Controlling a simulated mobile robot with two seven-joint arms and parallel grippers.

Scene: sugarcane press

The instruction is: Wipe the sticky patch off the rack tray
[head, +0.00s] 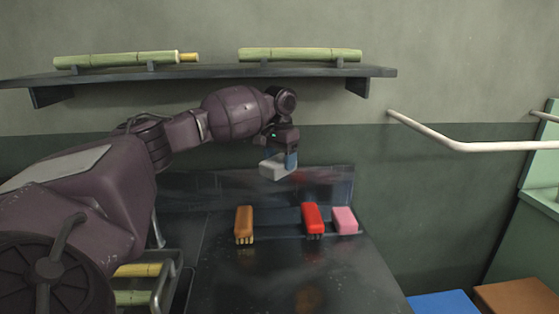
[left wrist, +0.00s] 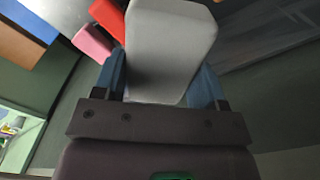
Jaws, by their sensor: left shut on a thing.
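My left gripper (head: 279,161) is shut on a pale grey-white block (head: 273,171), held in the air above the back of the dark metal counter. In the left wrist view the block (left wrist: 168,45) sits between the two blue fingers. A metal rack (head: 170,285) with green cane pieces shows at the lower left, partly hidden by my left arm; I cannot tell whether it is the rack tray. No sticky patch can be made out clearly; a faint brownish mark shows on the counter's front. My right gripper is not in view.
An orange-brown brush (head: 244,222), a red brush (head: 312,217) and a pink block (head: 344,219) stand on the counter (head: 270,280) below the gripper. A wall shelf (head: 220,74) with cane lengths is above my arm. A pale rail (head: 460,146) runs along the right wall.

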